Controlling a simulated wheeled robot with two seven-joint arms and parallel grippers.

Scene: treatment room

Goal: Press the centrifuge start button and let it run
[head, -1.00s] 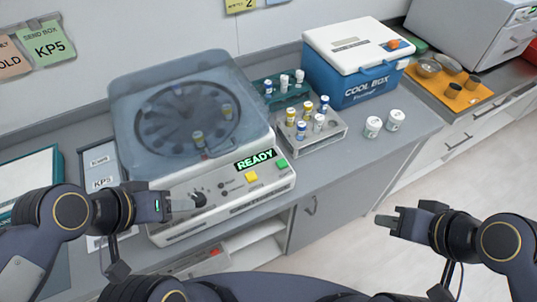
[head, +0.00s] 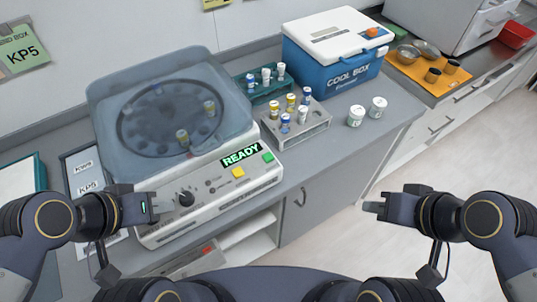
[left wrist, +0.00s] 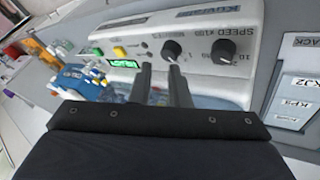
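The centrifuge (head: 215,195) stands on the counter with its translucent lid (head: 165,90) shut over a rotor holding a few tubes. Its display (head: 240,154) reads READY. A green button (head: 268,157) is right of the display and a yellow button (head: 238,172) is below it. They also show in the left wrist view: the green button (left wrist: 97,53) and the yellow button (left wrist: 120,51). My left gripper (head: 162,206) is open and empty, close to the panel's dark knob (head: 186,197), left of the buttons. My right gripper (head: 374,207) looks open and empty, away from the counter.
A rack of capped tubes (head: 315,126), a teal rack (head: 240,87), two white jars (head: 356,116) and a blue cool box (head: 330,68) stand right of the centrifuge. A labelled tray (head: 75,160) lies on its left. The floor at right is clear.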

